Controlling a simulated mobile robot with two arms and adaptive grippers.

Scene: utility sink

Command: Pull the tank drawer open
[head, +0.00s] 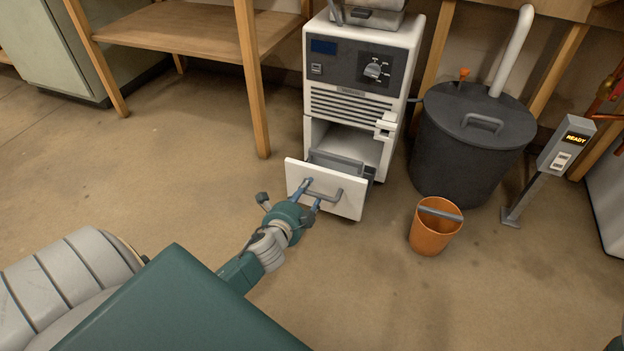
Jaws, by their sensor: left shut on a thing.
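The tank drawer (348,205) is the white-fronted lower drawer of a white and dark grey machine (358,80). Its front stands out from the cabinet, and a grey tank part (336,163) shows behind it in the opening. A grey bar handle (335,194) runs across the drawer front. My left gripper (312,194) is at the handle's left part, shut on it, with its blue fingers around the bar. My left arm reaches in from the lower left.
An orange bucket (432,232) stands on the floor right of the drawer. Behind it are a dark lidded bin (463,150) with a white pipe and a post with a "READY" display (577,138). A wooden table (190,30) stands left. The floor before the drawer is clear.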

